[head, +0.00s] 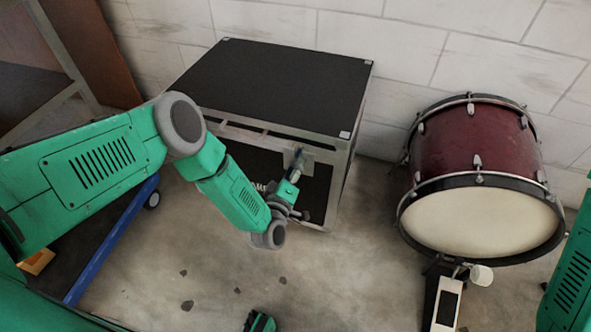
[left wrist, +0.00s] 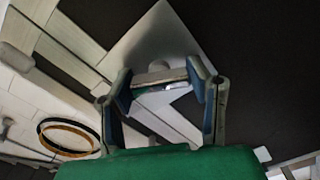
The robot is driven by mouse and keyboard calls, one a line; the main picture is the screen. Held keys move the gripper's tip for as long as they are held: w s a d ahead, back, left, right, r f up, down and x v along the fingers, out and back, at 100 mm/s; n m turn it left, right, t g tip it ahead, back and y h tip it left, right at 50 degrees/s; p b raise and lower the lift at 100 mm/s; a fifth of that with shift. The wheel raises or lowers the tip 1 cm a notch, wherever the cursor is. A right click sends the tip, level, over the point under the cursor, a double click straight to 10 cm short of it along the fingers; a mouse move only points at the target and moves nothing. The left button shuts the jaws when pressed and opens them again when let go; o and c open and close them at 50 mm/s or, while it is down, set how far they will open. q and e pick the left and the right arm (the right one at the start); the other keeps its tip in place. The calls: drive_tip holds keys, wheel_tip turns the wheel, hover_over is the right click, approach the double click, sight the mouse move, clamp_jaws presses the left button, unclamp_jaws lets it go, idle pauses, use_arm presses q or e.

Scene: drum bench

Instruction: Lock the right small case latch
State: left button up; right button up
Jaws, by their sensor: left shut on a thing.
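The black case (head: 280,85) with silver edges stands against the wall, its lid down. Its right latch sits on the upper front near the right corner, mostly hidden by my gripper in the head view. In the left wrist view the latch (left wrist: 160,77) is a pale bar in front of a silver diamond-shaped plate (left wrist: 150,42). My left gripper (head: 298,162) is at the case front; in the left wrist view its two fingers (left wrist: 165,84) stand on either side of the bar, shut on it.
A dark red drum (head: 475,140) with a pale head lies on its side at the right, with a pedal (head: 446,305) in front. A blue-edged cart (head: 112,240) is at the left. Bare concrete floor (head: 340,275) lies between case and drum.

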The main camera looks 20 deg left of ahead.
use_arm(q)
drive_tip(key=n, duration=0.2)
drive_tip(key=n+b, duration=0.1)
drive_tip(key=n, duration=0.2)
drive_tip(key=shift+s+f+n+b, duration=0.3)
drive_tip(key=shift+f+b, duration=0.1)
idle(0.3)
drive_tip(key=o, duration=1.2)
drive_tip(key=shift+w+a+r, duration=0.1)
drive_tip(key=s, duration=1.2)
drive_tip(key=shift+a, duration=0.2)
